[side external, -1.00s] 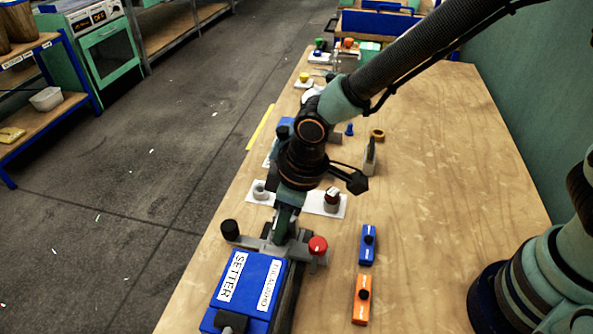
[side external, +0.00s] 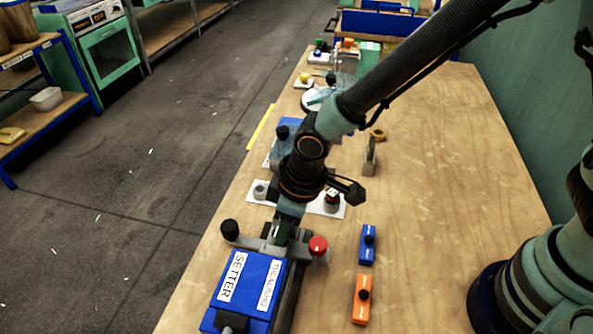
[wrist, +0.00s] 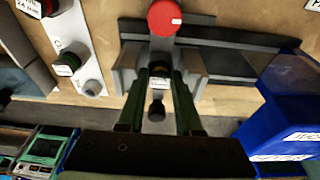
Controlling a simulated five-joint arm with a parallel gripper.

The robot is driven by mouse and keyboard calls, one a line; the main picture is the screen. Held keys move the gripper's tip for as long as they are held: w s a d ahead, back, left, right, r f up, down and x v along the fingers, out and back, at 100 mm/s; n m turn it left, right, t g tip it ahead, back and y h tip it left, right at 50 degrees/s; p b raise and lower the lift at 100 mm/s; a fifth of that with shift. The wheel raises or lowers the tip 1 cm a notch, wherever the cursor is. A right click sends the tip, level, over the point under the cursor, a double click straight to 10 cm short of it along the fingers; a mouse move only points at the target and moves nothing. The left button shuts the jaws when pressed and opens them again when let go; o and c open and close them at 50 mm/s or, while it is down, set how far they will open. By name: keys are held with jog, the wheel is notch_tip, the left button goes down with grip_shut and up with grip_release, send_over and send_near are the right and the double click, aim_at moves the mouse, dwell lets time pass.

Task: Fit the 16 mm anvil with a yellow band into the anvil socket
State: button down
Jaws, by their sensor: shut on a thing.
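My gripper (wrist: 159,82) is shut on a small dark anvil with a yellowish band (wrist: 159,69), seen between the fingertips in the wrist view. The anvil is between the grey blocks of the setter press (wrist: 190,68). The socket is hidden beneath it, so I cannot tell whether the anvil is seated. In the side view my gripper (side external: 279,236) points down at the middle of the press, near the blue cover marked SETTER (side external: 248,280); the anvil is hidden there.
A red knob (side external: 318,245) and a black knob (side external: 229,229) flank the press. A white strip behind it holds a dark-topped, red-banded anvil (side external: 332,197) and a grey piece (side external: 260,190). Blue (side external: 367,245) and orange (side external: 362,297) blocks lie right. The right table is clear.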

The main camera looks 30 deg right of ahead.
jog(key=c, duration=0.5)
grip_release()
jog(key=v, duration=1.2)
jog(key=d+r+m+t, duration=0.1)
jog(key=d+r+m, duration=0.1)
jog(key=d, duration=0.6)
jog(key=s+d+r+m+t+h, duration=0.1)
jog(key=d+r+m, duration=0.2)
jog(key=d, duration=0.6)
jog(key=s+d+r+m+t, duration=0.1)
jog(key=d+r+m, duration=0.2)
jog(key=d, duration=0.5)
jog(key=shift+d+m+t+h, duration=0.25)
jog(key=shift+m+t+h, duration=0.05)
jog(key=shift+m, duration=0.1)
